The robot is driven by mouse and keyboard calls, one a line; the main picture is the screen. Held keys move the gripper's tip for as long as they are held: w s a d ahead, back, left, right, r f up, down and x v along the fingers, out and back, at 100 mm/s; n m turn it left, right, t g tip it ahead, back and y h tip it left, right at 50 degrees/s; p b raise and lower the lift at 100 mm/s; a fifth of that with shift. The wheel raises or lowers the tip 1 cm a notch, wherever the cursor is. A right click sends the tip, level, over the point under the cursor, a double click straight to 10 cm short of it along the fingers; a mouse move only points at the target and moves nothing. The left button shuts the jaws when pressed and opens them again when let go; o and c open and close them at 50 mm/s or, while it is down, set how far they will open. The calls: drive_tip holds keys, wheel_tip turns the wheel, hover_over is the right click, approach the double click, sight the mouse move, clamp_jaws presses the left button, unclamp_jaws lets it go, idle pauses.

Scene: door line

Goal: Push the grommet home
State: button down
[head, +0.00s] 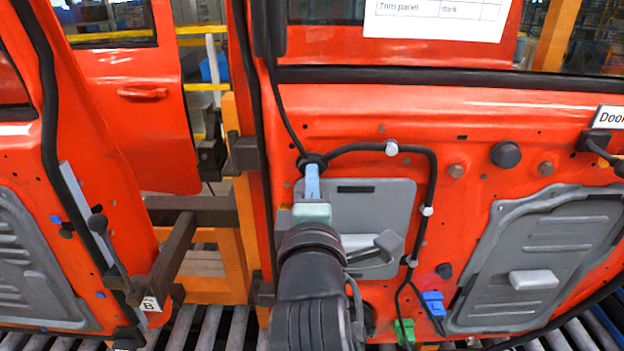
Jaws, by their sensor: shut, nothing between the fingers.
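The black grommet (301,163) sits at the left edge of the red door (480,115), where a black cable comes down from above and another runs off to the right. My gripper (312,168) reaches up from below, its pale blue fingers shut and empty.
The black cable (434,175) is clipped along the door and runs down to a blue connector (433,303) and a green connector (404,331). A grey panel (385,205) lies behind my gripper. Another red door (95,215) and an orange post (233,150) stand left.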

drive_tip(key=shift+w, duration=0.4)
idle(0.5)
drive_tip(key=s+b, duration=0.1)
drive_tip(key=s, duration=0.6)
idle(0.4)
drive_tip(key=shift+f, duration=0.1)
